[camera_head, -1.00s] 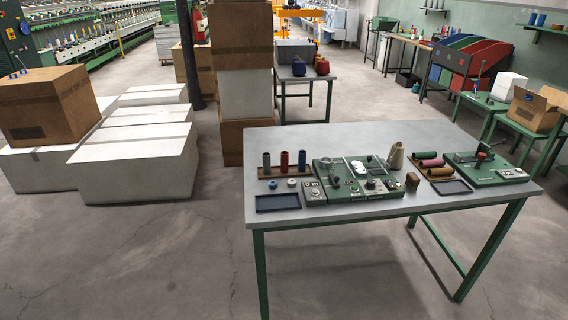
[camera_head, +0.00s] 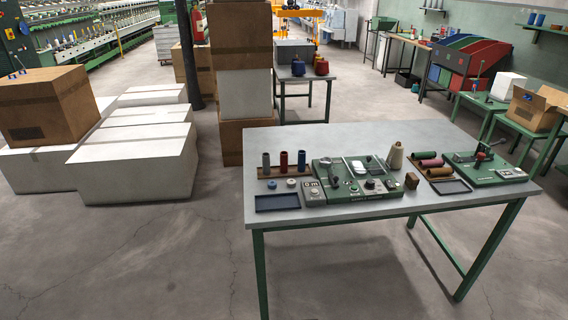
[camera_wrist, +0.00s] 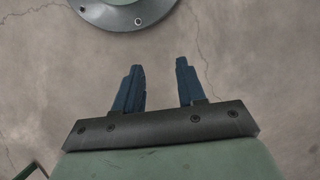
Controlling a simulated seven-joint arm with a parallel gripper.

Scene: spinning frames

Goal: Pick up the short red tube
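A short red tube (camera_head: 284,161) stands upright in the head view, between a grey tube (camera_head: 266,161) and a blue tube (camera_head: 301,160). All three are on a brown holder (camera_head: 261,173) at the left of the grey table. A pinkish-red tube (camera_head: 431,163) lies on its side in a group at the right. My gripper (camera_wrist: 160,62) shows only in the wrist view. Its two blue fingers are apart with nothing between them, above bare floor. No tube is in the wrist view.
A dark blue tray (camera_head: 278,203) lies in front of the holder. A green device (camera_head: 340,191) stands right of the tubes, a beige cone (camera_head: 396,154) behind its right end. Another green device (camera_head: 490,176) is at the far right. The table's back (camera_head: 350,135) is clear.

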